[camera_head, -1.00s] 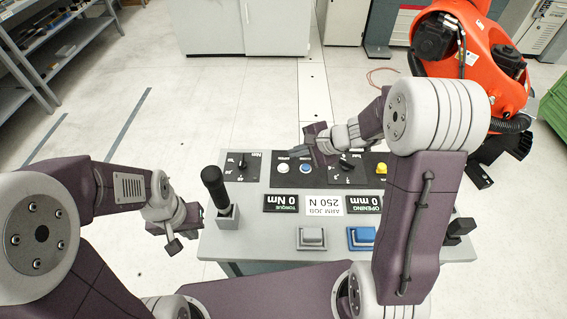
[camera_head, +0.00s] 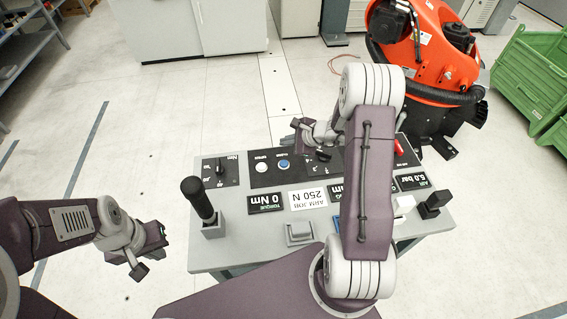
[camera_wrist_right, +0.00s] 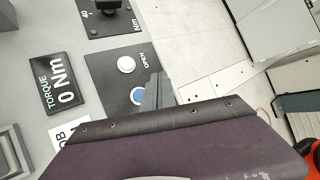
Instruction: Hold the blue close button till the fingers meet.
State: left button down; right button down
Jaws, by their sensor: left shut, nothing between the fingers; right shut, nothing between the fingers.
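The round blue close button (camera_head: 284,164) sits on a black plate at the back of the console, right of a white button (camera_head: 262,167) marked OPEN in the right wrist view. My right gripper (camera_head: 302,144) is shut and empty, just beyond and right of the blue button. In the right wrist view the grey fingers (camera_wrist_right: 156,92) lie close beside the blue button (camera_wrist_right: 138,96), which shows uncovered in part; I cannot tell whether they touch it. My left gripper (camera_head: 150,258) is shut and empty, off the console's left side.
The grey console (camera_head: 235,250) carries a black lever (camera_head: 198,200), a torque display (camera_head: 265,203) reading 0 Nm and a 250 N plate (camera_head: 308,198). My right arm hides part of the panel. An orange machine (camera_head: 440,75) and green crates (camera_head: 530,80) stand behind right.

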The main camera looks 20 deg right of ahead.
aim_at(286, 164)
notch_tip(286, 164, down, 8)
jog(key=b, duration=0.5)
jog(key=shift+b, duration=0.35)
jog(key=shift+f, duration=0.25)
jog(key=shift+b, duration=0.35)
dwell(0.9)
jog(key=shift+f+b, duration=0.35)
jog(key=shift+b, duration=0.25)
jog(key=shift+f+b, duration=0.55)
jog(key=shift+b, duration=0.15)
dwell(4.0)
